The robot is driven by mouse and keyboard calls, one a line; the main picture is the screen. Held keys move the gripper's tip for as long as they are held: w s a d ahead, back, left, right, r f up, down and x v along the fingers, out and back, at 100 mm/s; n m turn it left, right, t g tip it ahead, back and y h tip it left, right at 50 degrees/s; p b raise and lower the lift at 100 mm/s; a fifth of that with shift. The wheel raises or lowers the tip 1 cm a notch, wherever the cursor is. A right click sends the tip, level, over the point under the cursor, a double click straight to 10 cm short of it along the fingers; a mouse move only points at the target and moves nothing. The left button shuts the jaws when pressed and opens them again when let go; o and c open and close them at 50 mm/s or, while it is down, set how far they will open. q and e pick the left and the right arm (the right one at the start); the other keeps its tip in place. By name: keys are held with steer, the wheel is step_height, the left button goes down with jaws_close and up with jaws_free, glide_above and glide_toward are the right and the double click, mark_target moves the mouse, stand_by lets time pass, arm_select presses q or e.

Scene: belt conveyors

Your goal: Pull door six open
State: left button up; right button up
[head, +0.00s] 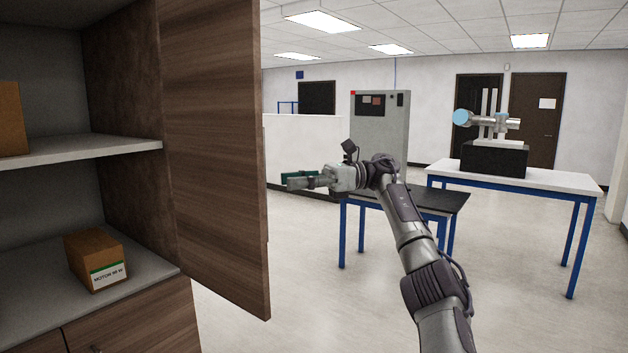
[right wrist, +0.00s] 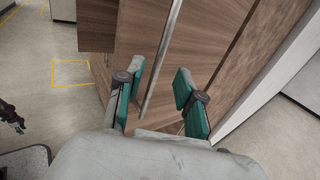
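A tall wood-grain cabinet door (head: 212,150) stands swung out at the right side of an open cabinet in the head view. No door number is readable. My right gripper (head: 300,181) is to the right of this door, pointing left, with a visible gap between. In the right wrist view my right gripper (right wrist: 157,92) is open, its green-padded fingers apart and nothing held. Wooden panels (right wrist: 225,40) and a long pale strip (right wrist: 163,65) show beyond the fingers; I cannot tell whether the strip is a handle or an edge.
The cabinet has a shelf (head: 70,152) and a cardboard box (head: 95,258) labelled as a motor. A black-topped blue-legged table (head: 440,199) stands behind my right arm. A white table (head: 560,178) is at the right. Open floor (head: 330,310) lies right of the door.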

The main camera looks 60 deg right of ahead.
steer(key=shift+v, duration=2.6)
